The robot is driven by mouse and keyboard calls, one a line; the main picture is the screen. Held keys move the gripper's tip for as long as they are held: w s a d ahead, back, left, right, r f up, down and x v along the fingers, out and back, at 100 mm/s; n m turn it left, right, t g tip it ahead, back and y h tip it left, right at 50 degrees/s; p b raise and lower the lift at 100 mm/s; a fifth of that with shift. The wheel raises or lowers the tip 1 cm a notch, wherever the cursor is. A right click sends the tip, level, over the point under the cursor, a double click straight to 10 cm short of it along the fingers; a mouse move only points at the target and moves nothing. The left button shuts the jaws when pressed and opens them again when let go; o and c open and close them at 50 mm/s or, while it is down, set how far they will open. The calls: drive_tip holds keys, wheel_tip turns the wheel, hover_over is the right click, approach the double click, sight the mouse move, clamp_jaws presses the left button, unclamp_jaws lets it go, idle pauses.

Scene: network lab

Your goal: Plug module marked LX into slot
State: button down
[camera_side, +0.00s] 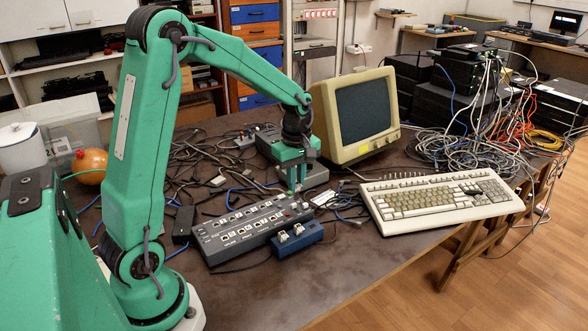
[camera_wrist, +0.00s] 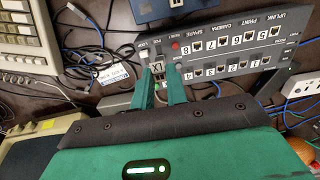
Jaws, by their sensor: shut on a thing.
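My gripper (camera_wrist: 162,85) is shut on the small module marked LX (camera_wrist: 158,68), whose label reads upside down in the wrist view. In the side view my gripper (camera_side: 294,188) points down at the right end of the grey switch panel (camera_side: 236,222). In the wrist view the panel (camera_wrist: 250,32) shows numbered ports and printed words such as UPLINK, PRINT, CAMERA and SPARE. The module is at the panel's end, near a red button (camera_wrist: 175,46) and a white block (camera_wrist: 145,48). The slot is hidden; I cannot tell whether the module is in it.
A blue holder (camera_side: 310,233) with two white pieces stands before the panel. A keyboard (camera_side: 436,203) and a monitor (camera_side: 362,110) are to the right. Loose cables cover the table behind. The brown table front (camera_side: 300,285) is clear.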

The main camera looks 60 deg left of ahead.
drive_tip(key=s+a+r, duration=0.1)
drive_tip(key=s+a, duration=0.1)
drive_tip(key=a, duration=0.5)
drive_tip(key=shift+a+r, duration=0.15)
drive_tip(key=shift+r, duration=0.15)
drive_tip(key=shift+f, duration=0.25)
drive_tip(key=shift+f, duration=2.1)
drive_tip(key=shift+f, duration=1.85)
idle(1.9)
drive_tip(key=c, duration=1.3)
unclamp_jaws()
